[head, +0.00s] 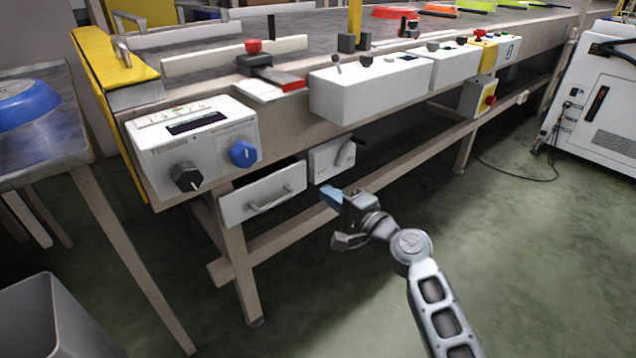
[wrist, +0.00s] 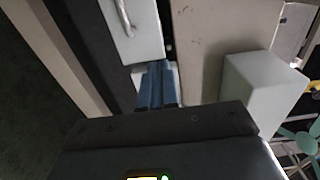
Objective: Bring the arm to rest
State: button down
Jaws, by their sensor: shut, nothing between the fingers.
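My gripper (head: 331,197) is in the lower middle of the head view, in front of the conveyor's lower side. Its blue fingers point up and left, toward the gap beside the white drawer (head: 263,195). In the wrist view the blue fingers (wrist: 157,85) lie side by side, shut with nothing between them. The drawer's front and handle show beyond them in the wrist view (wrist: 132,28). My arm reaches in from the bottom right of the head view, bent at the joint behind the gripper.
The conveyor (head: 390,120) carries a white control box (head: 192,150) with knobs and several pans on top. A side table with a blue pan (head: 24,104) stands left, above a grey bin (head: 50,318). A white machine (head: 598,105) stands right.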

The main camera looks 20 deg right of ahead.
jog(key=s+f+n+g+h, duration=0.15)
jog(key=s+f, duration=0.35)
jog(key=s, duration=0.6)
jog(key=s+f+n+g+h, duration=0.1)
jog(key=s+f+n+h, duration=0.3)
jog(key=s, duration=0.8)
jog(key=s+r+n, duration=0.3)
jog(key=s+n, duration=0.1)
jog(key=s, duration=1.5)
jog(key=s+a+r+n, duration=0.2)
jog(key=s+r+n, duration=0.3)
jog(key=s+r, duration=0.45)
notch_tip(320, 180, up, 29)
jog(key=p, duration=2.8)
jog(key=shift+a, duration=0.2)
jog(key=shift+w, duration=0.1)
